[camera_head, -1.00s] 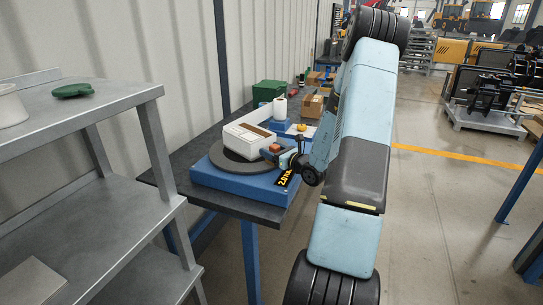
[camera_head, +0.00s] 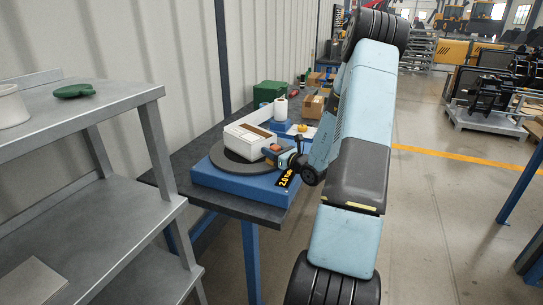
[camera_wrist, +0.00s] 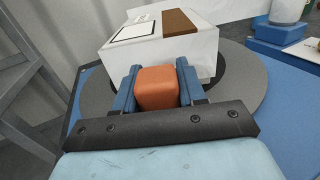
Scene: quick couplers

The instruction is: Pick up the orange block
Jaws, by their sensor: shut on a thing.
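The orange block (camera_wrist: 156,88) sits between the two blue fingers of my gripper (camera_wrist: 155,86) in the wrist view, with a finger against each side. In the head view the orange block (camera_head: 275,148) is a small patch at the gripper's tip (camera_head: 277,151), partly hidden by the fingers. My gripper is shut on it, over the right front part of the round grey plate (camera_head: 222,162). I cannot tell whether the block touches the plate.
A white box (camera_head: 246,143) with a brown strip stands on the plate, just beyond the block. The plate lies on a blue scale (camera_head: 225,183) on a dark table. A white roll (camera_head: 280,108) and cardboard boxes (camera_head: 312,104) stand behind. A grey shelf (camera_head: 110,215) is at left.

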